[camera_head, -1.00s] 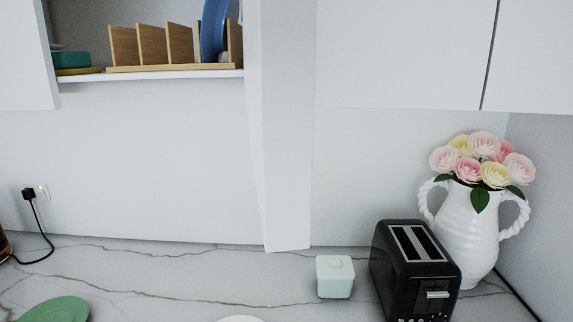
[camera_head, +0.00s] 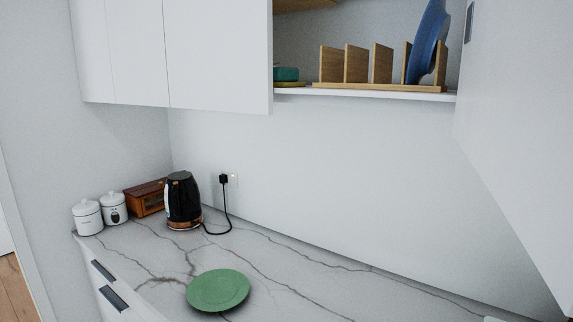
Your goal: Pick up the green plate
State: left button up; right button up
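The green plate (camera_head: 218,290) lies flat on the marble counter (camera_head: 290,285), near its front edge, at the lower middle of the head view. It is fully visible and nothing touches it from above. Neither of my grippers shows in the head view.
A black kettle (camera_head: 183,201), a wooden box (camera_head: 146,198) and two white canisters (camera_head: 88,217) stand at the counter's back left. An open cupboard above holds a wooden rack (camera_head: 382,89) with a blue plate (camera_head: 427,42). Its open door (camera_head: 515,130) hangs at the right.

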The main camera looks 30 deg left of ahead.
aim_at(220, 289)
jog(key=u, duration=1.45)
